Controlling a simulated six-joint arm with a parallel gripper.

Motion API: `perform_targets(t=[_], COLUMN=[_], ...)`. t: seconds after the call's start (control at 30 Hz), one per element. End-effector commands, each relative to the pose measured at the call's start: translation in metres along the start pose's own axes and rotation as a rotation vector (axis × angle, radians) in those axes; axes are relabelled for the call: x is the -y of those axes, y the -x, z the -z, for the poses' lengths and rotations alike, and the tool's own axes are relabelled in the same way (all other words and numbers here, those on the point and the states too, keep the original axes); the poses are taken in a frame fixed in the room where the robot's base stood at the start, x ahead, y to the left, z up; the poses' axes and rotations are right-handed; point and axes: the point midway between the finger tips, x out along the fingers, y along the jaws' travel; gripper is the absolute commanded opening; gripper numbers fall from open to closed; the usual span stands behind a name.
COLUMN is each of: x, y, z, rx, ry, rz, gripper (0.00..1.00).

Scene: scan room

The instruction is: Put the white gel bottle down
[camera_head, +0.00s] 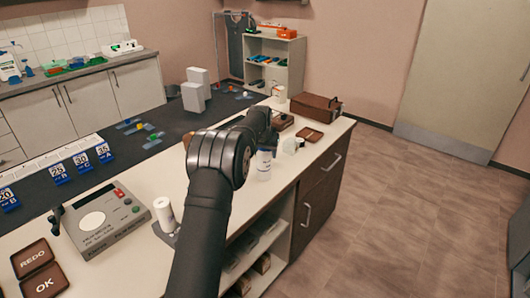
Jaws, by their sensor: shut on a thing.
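A white bottle with a bluish label (264,164), which looks like the white gel bottle, is upright over the front part of the pale counter (135,270). My gripper (267,142) points down at its top and is shut on it. My dark arm crosses the middle of the view and hides part of the counter. I cannot tell whether the bottle's base touches the counter. Another white cylinder (165,214) stands farther left, next to a grey device.
The grey device (103,217) and brown REDO (33,258) and OK (44,282) tiles lie at the left. A small white item (291,145), a brown tile (310,134), a brown case (316,107) and a white container (280,93) stand beyond the bottle. The counter's front edge is close.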

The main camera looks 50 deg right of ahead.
Motion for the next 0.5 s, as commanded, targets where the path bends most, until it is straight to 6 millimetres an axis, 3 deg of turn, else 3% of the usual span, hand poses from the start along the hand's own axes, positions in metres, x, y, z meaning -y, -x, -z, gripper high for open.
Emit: perform_targets(t=[0.17,0.2,0.27,0.5], x=[-0.0002,-0.0002,-0.0002,-0.0002], y=[-0.003,-0.0029,-0.0029,-0.0029], z=[-0.0011,-0.0012,-0.0013,-0.0013], rx=[-0.001,0.0,0.0,0.001], ry=[0.0,0.0,0.0,0.0], rz=[0.0,0.0,0.0,0.0], gripper=[0.11,0.64,0.75,0.77])
